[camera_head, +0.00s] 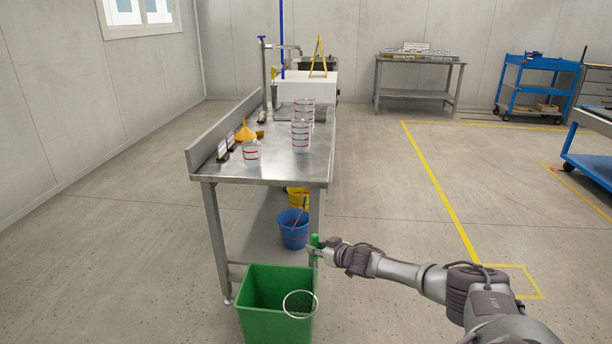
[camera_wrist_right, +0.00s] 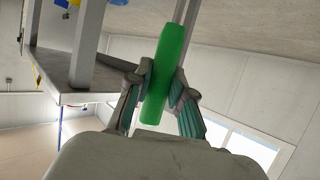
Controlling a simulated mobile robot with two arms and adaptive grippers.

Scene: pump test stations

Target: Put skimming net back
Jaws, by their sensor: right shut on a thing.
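My right gripper (camera_head: 318,250) is shut on the green handle of the skimming net (camera_head: 300,304). The green handle (camera_wrist_right: 164,75) also shows between the fingers of the right gripper (camera_wrist_right: 158,92) in the right wrist view. In the head view the net hangs down from the gripper, its round hoop over the right part of the green bin (camera_head: 262,318). I cannot tell whether the hoop touches the bin. My left gripper is not in view.
A steel table (camera_head: 290,172) stands behind the bin, with clear beakers (camera_head: 301,135) and an orange funnel (camera_head: 244,132) on top. A blue bucket (camera_head: 293,236) and a yellow bucket (camera_head: 298,194) sit below it. The floor to the right is mostly clear.

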